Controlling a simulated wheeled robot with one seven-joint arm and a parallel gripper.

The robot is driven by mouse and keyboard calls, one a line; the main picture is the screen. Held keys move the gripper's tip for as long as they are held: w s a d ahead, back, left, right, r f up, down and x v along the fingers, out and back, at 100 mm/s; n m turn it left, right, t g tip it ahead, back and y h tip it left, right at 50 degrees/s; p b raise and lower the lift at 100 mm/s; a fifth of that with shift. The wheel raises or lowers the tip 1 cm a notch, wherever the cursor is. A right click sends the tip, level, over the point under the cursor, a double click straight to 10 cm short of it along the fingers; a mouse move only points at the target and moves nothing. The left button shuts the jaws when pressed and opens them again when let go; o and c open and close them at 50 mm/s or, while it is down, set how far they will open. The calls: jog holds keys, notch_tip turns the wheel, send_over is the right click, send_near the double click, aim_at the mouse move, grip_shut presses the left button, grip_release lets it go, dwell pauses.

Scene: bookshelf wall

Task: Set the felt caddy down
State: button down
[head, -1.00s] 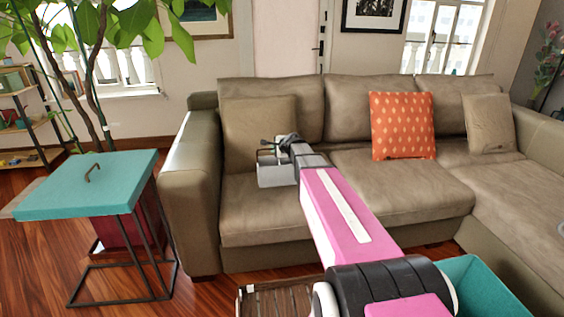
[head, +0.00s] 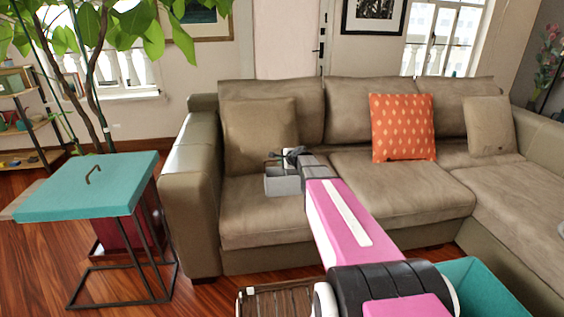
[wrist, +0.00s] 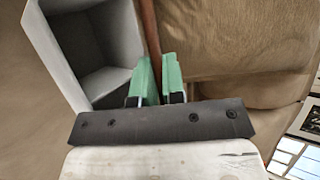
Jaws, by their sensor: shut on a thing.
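The felt caddy (head: 282,182) is a small grey open box in front of the left sofa seat in the head view. In the wrist view the caddy (wrist: 108,52) fills the upper left, with its inner compartments showing. My gripper (head: 293,157) is at the caddy's upper edge. In the wrist view its green fingers (wrist: 159,78) are close together at the caddy's right side, by a brown strip. I cannot tell whether the caddy touches the sofa seat (head: 250,212).
The brown sofa has an orange cushion (head: 402,127) and beige cushions (head: 260,135). A side table with a teal top (head: 115,190) stands at left. A teal bin (head: 490,292) is at lower right. The middle seat is clear beyond my arm.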

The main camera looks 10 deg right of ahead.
jog(key=c, duration=1.2)
grip_release()
jog(key=shift+f, duration=0.1)
jog(key=v, duration=1.2)
jog(key=s+a+f+n+g+h, duration=0.1)
jog(key=s+f+n+g, duration=0.2)
jog(key=s, duration=0.6)
jog(key=s+a+f+n+g+h, duration=0.1)
jog(key=s+f+n+g, duration=0.3)
jog(key=s, duration=0.5)
jog(key=s+a+f+n+g+h, duration=0.2)
jog(key=s+f+n+g+h, duration=0.1)
jog(key=s+f+n, duration=0.4)
jog(key=shift+s+f+n+g, duration=0.15)
jog(key=shift+s+n+g, duration=0.15)
jog(key=shift+s+n, duration=0.8)
jog(key=shift+s+m, duration=0.3)
